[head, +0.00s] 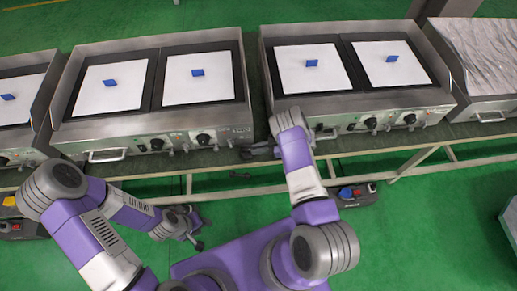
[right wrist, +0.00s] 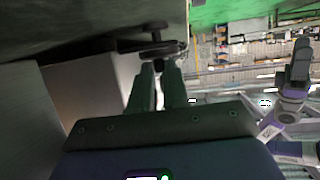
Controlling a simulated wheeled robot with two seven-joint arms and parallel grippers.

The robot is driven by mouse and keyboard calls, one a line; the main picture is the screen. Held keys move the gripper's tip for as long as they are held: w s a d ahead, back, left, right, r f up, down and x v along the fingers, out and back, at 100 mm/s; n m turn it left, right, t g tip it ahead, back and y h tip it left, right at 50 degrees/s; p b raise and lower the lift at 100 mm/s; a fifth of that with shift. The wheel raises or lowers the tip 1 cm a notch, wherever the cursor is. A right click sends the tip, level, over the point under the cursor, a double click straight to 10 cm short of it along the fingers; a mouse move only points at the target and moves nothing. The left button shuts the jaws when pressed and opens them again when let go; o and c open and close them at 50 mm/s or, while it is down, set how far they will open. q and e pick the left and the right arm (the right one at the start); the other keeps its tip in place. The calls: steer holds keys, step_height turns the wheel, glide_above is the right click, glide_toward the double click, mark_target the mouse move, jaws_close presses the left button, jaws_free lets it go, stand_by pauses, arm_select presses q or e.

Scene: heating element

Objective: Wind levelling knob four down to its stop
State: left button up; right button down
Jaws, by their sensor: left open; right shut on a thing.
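In the right wrist view a dark levelling knob (right wrist: 155,47), a flat disc with a stem, sits below the underside of a metal appliance. My right gripper (right wrist: 158,72) is shut on it, with both fingers at its near end. I cannot read any number on the knob. In the head view my right gripper (head: 262,150) reaches under the front edge between the two griddles, partly hidden by my own arm, and the knob cannot be made out there. My left gripper (head: 194,232) is open and empty, low in front of the bench, away from the appliances.
Two steel double griddles, left (head: 152,95) and right (head: 340,70), stand side by side on a bench (head: 355,143). White sheets with blue blocks lie on their plates. Control dials line their fronts. A wrapped unit (head: 480,55) stands at right. Green floor is open in front.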

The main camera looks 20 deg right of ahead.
steer(key=c, duration=1.1)
jaws_free()
steer(key=shift+w+a, duration=0.2)
steer(key=shift+a, duration=0.05)
steer(key=shift+s, duration=0.1)
steer(key=shift+p+v, duration=0.35)
steer(key=shift+v, duration=3.5)
